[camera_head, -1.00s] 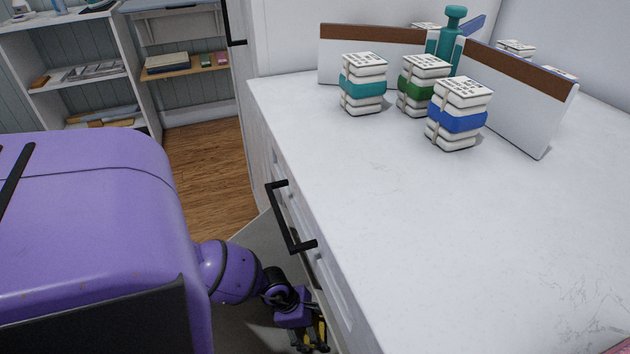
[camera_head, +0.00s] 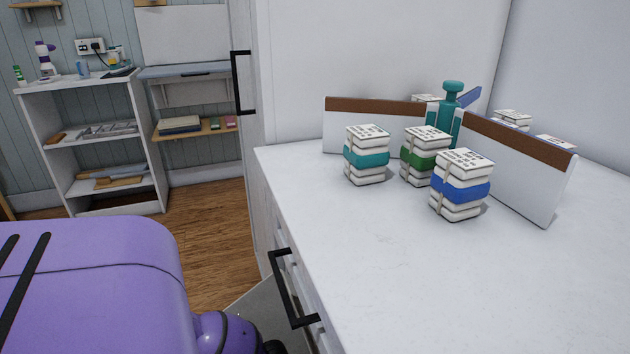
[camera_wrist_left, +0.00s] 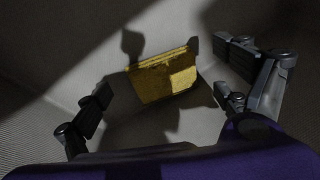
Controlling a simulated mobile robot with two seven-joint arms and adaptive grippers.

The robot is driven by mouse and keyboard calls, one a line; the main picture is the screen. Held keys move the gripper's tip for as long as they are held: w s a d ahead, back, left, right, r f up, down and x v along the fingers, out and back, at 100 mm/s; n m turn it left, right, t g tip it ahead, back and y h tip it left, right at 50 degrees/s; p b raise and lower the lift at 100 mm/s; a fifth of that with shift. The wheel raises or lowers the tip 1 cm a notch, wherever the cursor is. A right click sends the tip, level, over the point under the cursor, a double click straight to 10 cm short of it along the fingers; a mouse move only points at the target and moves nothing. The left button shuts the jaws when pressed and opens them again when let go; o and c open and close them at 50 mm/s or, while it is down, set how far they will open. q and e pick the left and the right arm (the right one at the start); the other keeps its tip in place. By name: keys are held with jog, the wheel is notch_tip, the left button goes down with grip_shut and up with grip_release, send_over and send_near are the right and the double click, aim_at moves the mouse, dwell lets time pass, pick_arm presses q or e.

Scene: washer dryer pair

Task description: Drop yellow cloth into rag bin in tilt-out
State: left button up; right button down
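The yellow cloth (camera_wrist_left: 162,76) shows in the left wrist view as a folded, flat piece, part lit and part in shadow. It lies between and beyond the fingers of my left gripper (camera_wrist_left: 165,85), which are spread wide and apart from it. Pale grey walls (camera_wrist_left: 60,45) surround the cloth, seemingly the inside of the rag bin; I cannot tell if the cloth rests on its floor. In the head view, a grey panel (camera_head: 262,302) leans out beside the cabinet front under a black handle (camera_head: 290,290). My left gripper is below that picture. My right gripper is in neither view.
The white countertop (camera_head: 400,270) holds banded stacks with teal (camera_head: 366,156), green (camera_head: 426,158) and blue (camera_head: 461,188) bands, white-and-brown dividers (camera_head: 520,170) and a teal bottle (camera_head: 447,115). A shelf unit (camera_head: 90,140) stands at the back left. Wooden floor (camera_head: 210,230) lies between.

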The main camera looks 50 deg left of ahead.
pick_arm(q)
jog(key=shift+r, duration=0.15)
jog(key=shift+r, duration=0.35)
jog(key=p+v, duration=0.5)
jog(key=v, duration=0.7)
jog(key=shift+p, duration=0.3)
jog(key=shift+r, duration=0.1)
